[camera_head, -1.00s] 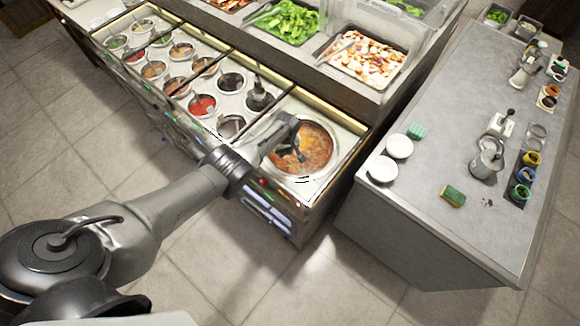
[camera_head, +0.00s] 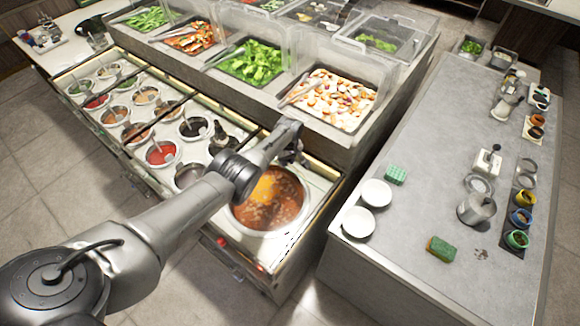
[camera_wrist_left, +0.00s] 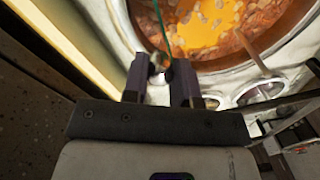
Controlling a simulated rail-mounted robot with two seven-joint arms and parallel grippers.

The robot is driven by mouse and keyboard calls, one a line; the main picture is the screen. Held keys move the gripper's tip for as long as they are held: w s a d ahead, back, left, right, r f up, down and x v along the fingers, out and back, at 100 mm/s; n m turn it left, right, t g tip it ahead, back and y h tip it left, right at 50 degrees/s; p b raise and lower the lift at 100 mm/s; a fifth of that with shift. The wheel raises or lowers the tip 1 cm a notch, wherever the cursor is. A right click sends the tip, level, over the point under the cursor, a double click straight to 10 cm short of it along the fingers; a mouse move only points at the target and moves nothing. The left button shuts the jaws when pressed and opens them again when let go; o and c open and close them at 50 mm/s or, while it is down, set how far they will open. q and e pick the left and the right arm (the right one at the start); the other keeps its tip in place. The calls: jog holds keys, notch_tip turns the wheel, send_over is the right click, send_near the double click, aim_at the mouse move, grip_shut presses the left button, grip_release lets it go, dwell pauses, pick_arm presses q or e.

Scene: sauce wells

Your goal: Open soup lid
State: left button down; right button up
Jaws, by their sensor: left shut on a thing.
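The round soup pot (camera_head: 234,212) sits in the counter's right-hand well, with reddish-brown soup and a bright orange patch. It also shows at the top of the left wrist view (camera_wrist_left: 130,12). My left gripper (camera_head: 292,152) is above the pot's back rim. In the left wrist view its two dark fingers (camera_wrist_left: 168,75) are shut on a small pale knob (camera_wrist_left: 158,62), which looks like the soup lid's handle. A thin green strip (camera_wrist_left: 160,18) rises beyond the knob, perhaps the clear lid's edge. The lid's full outline cannot be made out. My right gripper is not in view.
Sauce wells with ladles, including a red one (camera_head: 161,153), lie left of the pot. A raised salad bar with clear guards (camera_head: 385,68) stands behind. A grey side counter (camera_head: 400,250) at right holds white bowls (camera_head: 375,192), a sponge (camera_head: 441,249) and jars.

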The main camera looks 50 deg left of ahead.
pick_arm(q)
jog(key=shift+w, duration=0.15)
jog(key=c, duration=0.9)
grip_release()
jog(key=shift+r, duration=0.1)
jog(key=r+p, duration=0.1)
jog(key=r, duration=0.1)
jog(key=r+p, duration=0.3)
jog(key=r, duration=0.1)
jog(key=shift+w+r+p, duration=0.15)
jog(key=shift+w+p, duration=0.1)
jog(key=shift+p, duration=0.1)
jog(key=shift+w+d+r+p, duration=0.15)
jog(key=shift+r+p, duration=0.4)
jog(key=shift+r, duration=1.3)
jog(key=shift+w+r+p, duration=0.15)
jog(key=shift+r+p, duration=0.35)
jog(key=shift+r, duration=1.3)
jog(key=shift+o, duration=0.3)
